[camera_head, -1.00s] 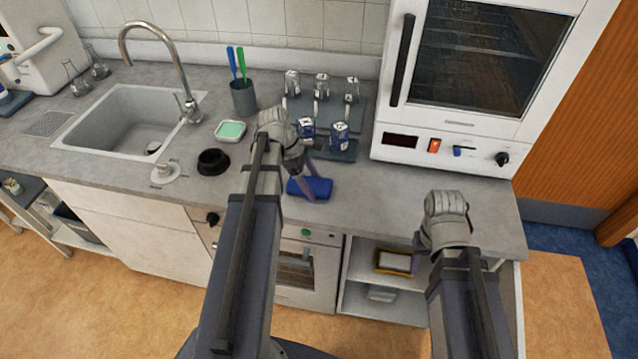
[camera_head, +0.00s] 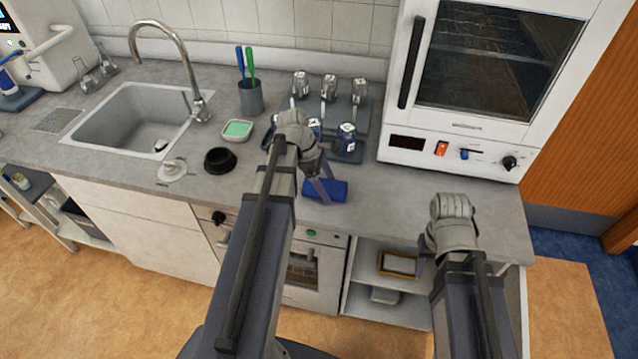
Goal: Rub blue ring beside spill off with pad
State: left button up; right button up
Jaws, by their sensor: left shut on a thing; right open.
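A blue pad (camera_head: 332,190) is on the grey counter near its front edge, left of the white oven. My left gripper (camera_head: 322,189) is shut on the pad from above. The pad looks tilted, and I cannot tell whether it touches the counter. I cannot make out a blue ring or a spill; the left gripper, its arm and the pad hide part of the counter. My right gripper (camera_head: 421,268) is open and empty, in front of the counter's open shelves.
A black round dish (camera_head: 220,161), a green sponge dish (camera_head: 238,130), a brush cup (camera_head: 251,97) and the sink (camera_head: 138,118) are to the left. The counter right of the pad is clear.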

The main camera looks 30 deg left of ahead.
aim_at(344, 189)
pick_arm(q)
jog(key=shift+d, duration=0.3)
jog(key=shift+d, duration=0.15)
jog(key=shift+w+d, duration=0.3)
jog(key=shift+d, duration=0.65)
jog(key=shift+w+d, duration=0.25)
jog(key=shift+d, duration=0.65)
jog(key=shift+f, duration=0.1)
jog(key=shift+a, duration=0.15)
jog(key=shift+s+a, duration=0.25)
jog(key=shift+a, duration=0.75)
jog(key=shift+s+a, duration=0.25)
jog(key=shift+a, duration=0.75)
